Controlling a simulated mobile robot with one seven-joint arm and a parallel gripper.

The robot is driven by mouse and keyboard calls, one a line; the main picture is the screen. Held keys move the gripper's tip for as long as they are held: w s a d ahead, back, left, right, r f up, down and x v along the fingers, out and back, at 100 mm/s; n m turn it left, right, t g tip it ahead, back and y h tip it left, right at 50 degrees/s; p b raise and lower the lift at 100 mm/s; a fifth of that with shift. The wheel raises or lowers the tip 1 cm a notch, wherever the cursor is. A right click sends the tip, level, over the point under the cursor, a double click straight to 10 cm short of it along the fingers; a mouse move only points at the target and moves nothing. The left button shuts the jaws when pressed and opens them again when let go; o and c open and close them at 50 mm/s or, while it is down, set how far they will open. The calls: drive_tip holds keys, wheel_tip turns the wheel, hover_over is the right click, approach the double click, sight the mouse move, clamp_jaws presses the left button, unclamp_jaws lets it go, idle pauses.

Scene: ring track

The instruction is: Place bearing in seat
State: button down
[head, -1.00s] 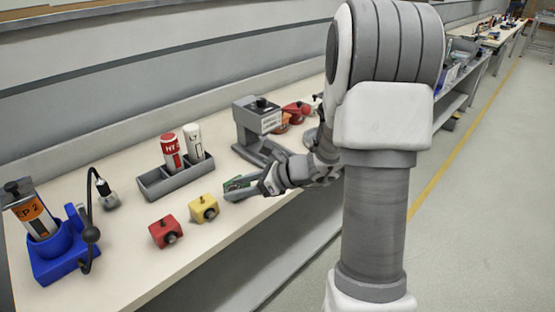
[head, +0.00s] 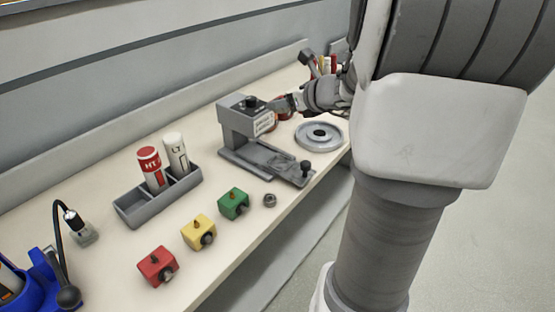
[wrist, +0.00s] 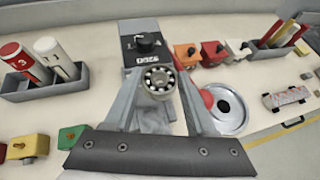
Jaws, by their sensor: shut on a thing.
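My gripper (wrist: 162,82) is shut on a small ball bearing (wrist: 158,80), held between the fingertips, its ringed face showing in the wrist view. In the head view my gripper (head: 285,104) is beside the top of a grey press-like device (head: 240,124) with a black knob and a label. The bearing is too small to make out there. A round grey dish (head: 320,134) with a dark centre hole lies right of the device. I cannot tell which part is the seat. A small metal ring (head: 270,200) lies on the bench beside the green block.
Red (head: 157,266), yellow (head: 199,232) and green (head: 234,203) blocks stand along the front of the bench. A grey rack (head: 158,196) holds a red and a white bottle. The device's low plate (head: 262,158) reaches toward the bench's front edge.

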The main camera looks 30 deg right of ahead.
sight(285, 167)
wheel_tip(285, 167, down, 17)
drive_tip(key=b, duration=0.7)
drive_tip(key=shift+f+b, duration=0.15)
drive_tip(key=shift+b, duration=0.15)
drive_tip(key=shift+f, duration=0.15)
drive_tip(key=shift+c, duration=1.1)
unclamp_jaws()
drive_tip(key=shift+s+r, duration=0.35)
drive_tip(key=shift+r, duration=0.05)
drive_tip(key=p+v, duration=0.3)
drive_tip(key=v, duration=0.8)
drive_tip(key=shift+s+p, duration=0.2)
drive_tip(key=shift+p, duration=0.2)
